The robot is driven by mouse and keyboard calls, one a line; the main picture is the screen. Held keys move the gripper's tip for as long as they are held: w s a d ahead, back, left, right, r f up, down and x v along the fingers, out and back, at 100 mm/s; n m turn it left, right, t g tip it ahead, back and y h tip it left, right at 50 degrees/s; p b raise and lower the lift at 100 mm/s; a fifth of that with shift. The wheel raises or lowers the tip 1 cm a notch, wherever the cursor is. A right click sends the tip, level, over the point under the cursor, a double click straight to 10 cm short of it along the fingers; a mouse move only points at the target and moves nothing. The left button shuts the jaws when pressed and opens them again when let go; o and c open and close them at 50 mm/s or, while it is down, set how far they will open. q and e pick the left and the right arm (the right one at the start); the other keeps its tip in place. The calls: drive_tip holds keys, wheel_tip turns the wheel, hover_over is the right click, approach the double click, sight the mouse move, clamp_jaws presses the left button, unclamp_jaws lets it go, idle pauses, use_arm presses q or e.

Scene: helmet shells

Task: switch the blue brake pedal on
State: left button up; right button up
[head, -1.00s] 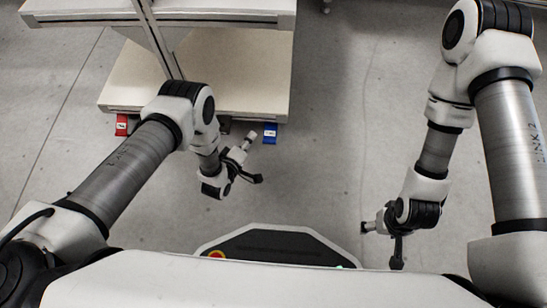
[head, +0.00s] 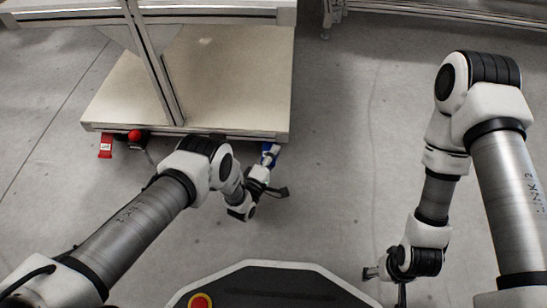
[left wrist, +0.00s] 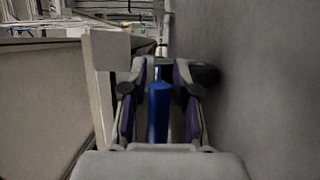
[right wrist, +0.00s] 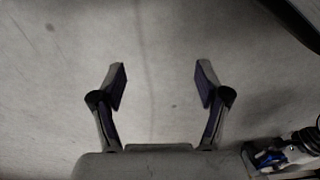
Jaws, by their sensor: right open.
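The blue brake pedal (head: 264,158) sits at floor level by the front right corner of the white bench, partly covered by my left gripper (head: 266,164). In the left wrist view the blue pedal (left wrist: 158,112) shows as a blue bar between the two fingers of my left gripper (left wrist: 160,72). The fingers stand somewhat apart, with a dark gap beside the bar; whether they touch it cannot be told. My right gripper (right wrist: 161,82) is open and empty above bare floor, far to the right of the pedal.
A white bench (head: 225,85) with a metal frame stands above the pedals. A red pedal (head: 105,146) with a white label and a red round knob (head: 134,135) sit under its front edge at left. The grey floor (head: 330,150) to the right is clear.

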use_arm(q)
clamp_jaws()
drive_tip(key=shift+f+b, duration=0.2)
drive_tip(key=shift+b, duration=0.1)
drive_tip(key=f+m+t+h+b, duration=0.1)
drive_tip(key=t+b, duration=0.1)
drive_tip(key=b, duration=0.1)
drive_tip(key=shift+f+b, duration=0.15)
drive_tip(key=shift+b, duration=0.2)
use_arm(e)
drive_tip(key=f, duration=0.2)
drive_tip(key=w+f, duration=0.1)
drive_tip(key=f, duration=0.1)
drive_tip(key=shift+w+f, duration=0.15)
drive_tip(key=shift+f, duration=0.25)
use_arm(q)
drive_tip(key=shift+r, duration=0.3)
use_arm(e)
drive_tip(key=shift+w, duration=0.1)
use_arm(q)
unclamp_jaws()
use_arm(e)
drive_tip(key=shift+r, duration=0.2)
